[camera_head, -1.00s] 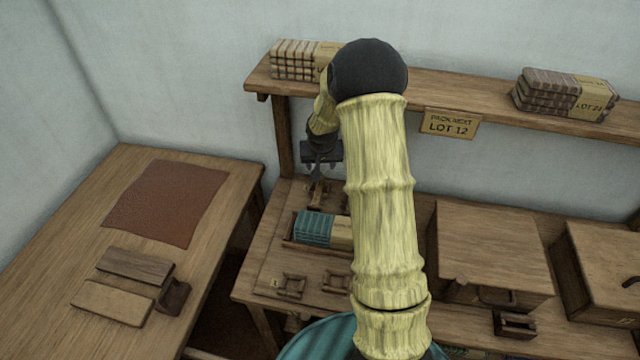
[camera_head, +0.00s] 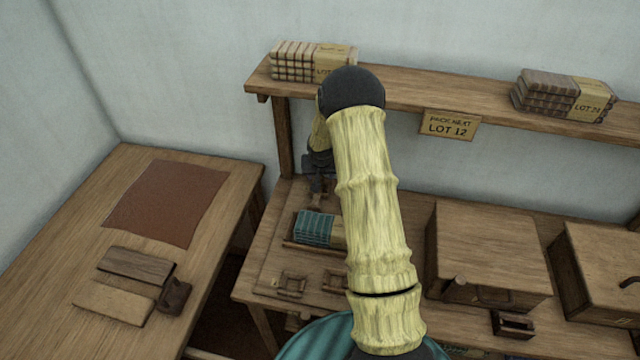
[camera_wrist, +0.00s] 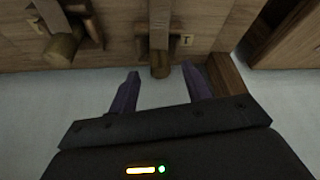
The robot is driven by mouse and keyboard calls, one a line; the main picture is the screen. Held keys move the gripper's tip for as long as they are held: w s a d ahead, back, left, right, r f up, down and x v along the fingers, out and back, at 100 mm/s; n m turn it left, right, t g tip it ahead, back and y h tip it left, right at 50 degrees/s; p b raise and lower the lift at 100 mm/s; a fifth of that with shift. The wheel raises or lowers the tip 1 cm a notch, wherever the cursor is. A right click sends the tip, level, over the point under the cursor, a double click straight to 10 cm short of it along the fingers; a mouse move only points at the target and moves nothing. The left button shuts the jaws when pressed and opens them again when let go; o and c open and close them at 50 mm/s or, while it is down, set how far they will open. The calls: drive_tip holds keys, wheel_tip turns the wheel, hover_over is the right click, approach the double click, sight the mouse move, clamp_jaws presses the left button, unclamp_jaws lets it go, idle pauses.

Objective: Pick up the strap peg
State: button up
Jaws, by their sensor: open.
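In the wrist view a round wooden peg (camera_wrist: 160,66), which looks like the strap peg, sticks out from under a brown strap (camera_wrist: 159,28) beside a small marked tag. My gripper (camera_wrist: 160,72) is open, with one dark purple finger on either side of the peg's end. I cannot tell whether either finger touches it. A second, similar peg (camera_wrist: 61,48) with its own strap and wooden holder lies to the left. In the head view my gripper (camera_head: 317,190) is low over the back of the bench, and the peg is not clearly visible there.
Near my gripper is a tray of teal folded cloth (camera_head: 313,228). Wooden boxes (camera_head: 490,245) stand to the right. A shelf (camera_head: 430,92) with cloth bundles runs above. A wooden block (camera_wrist: 224,74) lies close to the right finger.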

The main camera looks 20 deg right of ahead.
drive_tip(key=x, duration=0.3)
drive_tip(key=shift+w+f, duration=0.1)
drive_tip(key=shift+f, duration=0.1)
drive_tip(key=shift+c, duration=0.2)
drive_tip(key=c, duration=1)
